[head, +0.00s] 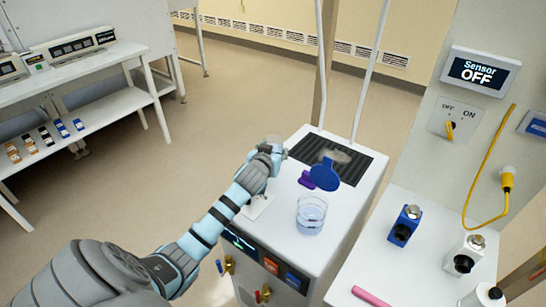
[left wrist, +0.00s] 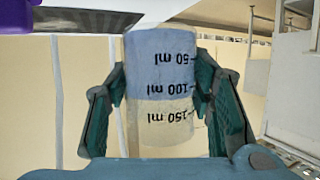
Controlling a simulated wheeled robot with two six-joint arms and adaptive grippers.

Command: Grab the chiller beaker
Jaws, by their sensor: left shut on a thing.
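My left gripper (head: 272,152) is at the far left corner of the white chiller unit (head: 335,240). It is shut on a clear beaker (left wrist: 160,90) with black ml marks, which sits between both fingers in the left wrist view. The marks appear upside down there, and bluish liquid shows in the part by the 50 ml mark. In the head view the gripper mostly hides this beaker. I cannot tell whether it touches the chiller top. A second clear beaker (head: 311,214) with bluish liquid stands on the chiller's near part. My right gripper is not in view.
A blue round lid (head: 324,174) and a purple piece (head: 306,180) are beside the dark grille (head: 338,157). Two thin pale poles rise behind. A right-hand bench holds a blue block (head: 404,226) and a pink rod (head: 371,296). Open floor lies left of the chiller.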

